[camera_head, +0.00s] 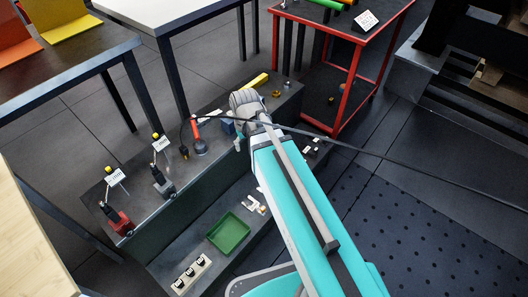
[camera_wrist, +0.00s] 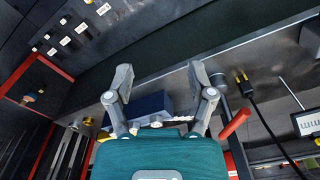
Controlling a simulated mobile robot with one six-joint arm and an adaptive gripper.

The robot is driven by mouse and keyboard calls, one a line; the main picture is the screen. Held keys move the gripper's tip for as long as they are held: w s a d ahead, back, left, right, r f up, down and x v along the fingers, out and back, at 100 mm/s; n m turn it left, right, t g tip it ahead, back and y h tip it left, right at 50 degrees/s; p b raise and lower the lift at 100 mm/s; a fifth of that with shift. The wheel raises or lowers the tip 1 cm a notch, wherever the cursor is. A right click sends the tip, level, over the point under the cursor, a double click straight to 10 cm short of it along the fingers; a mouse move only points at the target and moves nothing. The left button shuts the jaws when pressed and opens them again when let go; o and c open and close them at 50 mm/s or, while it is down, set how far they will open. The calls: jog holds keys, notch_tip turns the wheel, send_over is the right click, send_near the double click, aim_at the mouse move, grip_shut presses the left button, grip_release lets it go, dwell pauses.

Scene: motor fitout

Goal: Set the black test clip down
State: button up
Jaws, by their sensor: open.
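My gripper (camera_wrist: 160,82) is open in the wrist view, with nothing visible held between its fingers. It is over the grey bench near a dark blue block (camera_wrist: 150,106). In the head view my gripper (camera_head: 242,138) is partly hidden by my wrist. I cannot tell for sure which thing is the black test clip. A dark clip-like piece (camera_head: 163,185) lies on the bench below a white card, left of my gripper and apart from it. A small black piece with yellow (camera_head: 184,152) on a black cable lies nearer; it also shows in the wrist view (camera_wrist: 243,84).
A red-handled tool (camera_head: 196,130) stands close left of my gripper. A red piece (camera_head: 120,224) lies at the bench's left end. A green tray (camera_head: 229,233) sits on the lower shelf. A long black cable (camera_head: 400,160) crosses my arm. A red-framed cart (camera_head: 352,90) stands behind.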

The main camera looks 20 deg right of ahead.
jog(key=s+d+m, duration=0.1)
jog(key=s+d, duration=0.3)
jog(key=s, duration=0.1)
jog(key=shift+d+m, duration=0.3)
jog(key=shift+o, duration=0.5)
jog(key=w+a+r+n+p, duration=0.1)
jog(key=w+a+n, duration=0.2)
jog(key=w+a, duration=0.7)
jog(key=w+a+r+n+p, duration=0.1)
jog(key=w+a+n, duration=0.2)
jog(key=w+a, duration=0.7)
jog(key=a, duration=0.7)
jog(key=shift+a+n, duration=0.3)
jog(key=shift+n, duration=0.1)
jog(key=shift+f, duration=0.15)
